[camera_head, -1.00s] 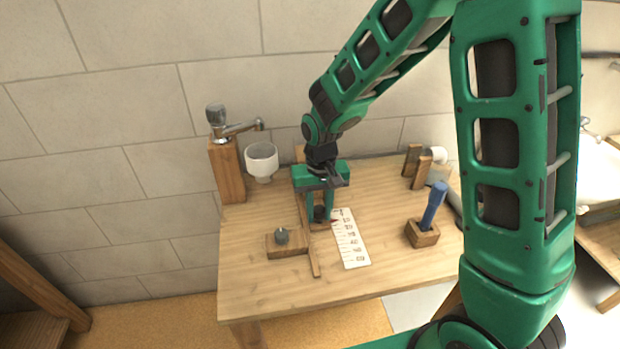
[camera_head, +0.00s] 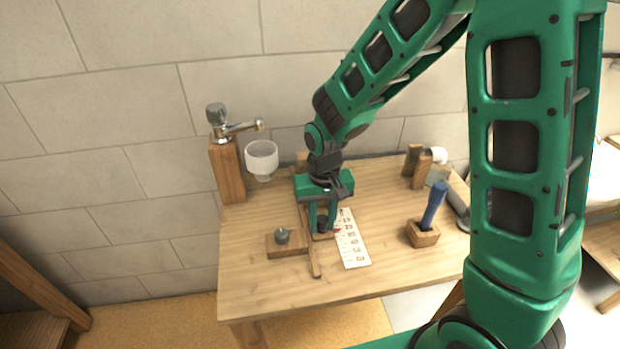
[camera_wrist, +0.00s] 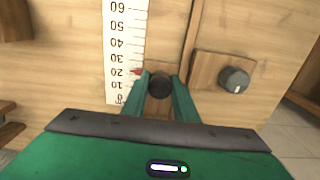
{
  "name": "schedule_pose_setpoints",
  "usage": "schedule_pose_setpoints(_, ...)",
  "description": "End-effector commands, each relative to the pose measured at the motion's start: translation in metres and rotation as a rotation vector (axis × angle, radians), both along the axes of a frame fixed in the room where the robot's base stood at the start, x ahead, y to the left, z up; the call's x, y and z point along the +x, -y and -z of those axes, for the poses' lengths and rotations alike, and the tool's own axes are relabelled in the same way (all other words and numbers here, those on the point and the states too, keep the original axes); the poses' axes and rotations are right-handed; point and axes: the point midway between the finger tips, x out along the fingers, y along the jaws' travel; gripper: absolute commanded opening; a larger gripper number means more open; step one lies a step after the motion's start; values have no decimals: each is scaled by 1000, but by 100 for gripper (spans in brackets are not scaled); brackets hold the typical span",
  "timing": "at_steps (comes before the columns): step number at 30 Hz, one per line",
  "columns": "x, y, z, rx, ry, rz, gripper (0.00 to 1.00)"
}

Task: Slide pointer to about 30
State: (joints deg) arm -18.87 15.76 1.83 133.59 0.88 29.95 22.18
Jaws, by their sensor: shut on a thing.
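The slider's dark knob (camera_wrist: 160,86) stands on a small wooden block, with my gripper's (camera_wrist: 159,92) green fingers shut on it from both sides. In the head view my gripper (camera_head: 323,222) points down at the same knob (camera_head: 322,227). A red pointer (camera_wrist: 136,72) sticks out from the slider over the white scale (camera_wrist: 125,45). Its tip is close to the 20 mark in the wrist view. The scale (camera_head: 352,245) lies flat on the table, with 0 at its far end and larger numbers toward the front.
A wooden rail (camera_head: 314,262) runs toward the front edge of the table (camera_head: 270,302). A block with a grey knob (camera_head: 282,238) sits left of it. A blue-handled tool (camera_head: 433,206) stands in a holder at right. A tap (camera_head: 232,128) and white cup (camera_head: 262,157) are behind left.

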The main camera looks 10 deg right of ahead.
Motion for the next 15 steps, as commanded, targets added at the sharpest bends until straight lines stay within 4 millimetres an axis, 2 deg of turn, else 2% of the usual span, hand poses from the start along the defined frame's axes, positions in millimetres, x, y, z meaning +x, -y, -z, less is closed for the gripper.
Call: schedule_pose_setpoints(15,-18,-1,0,0,-1,-1,8)
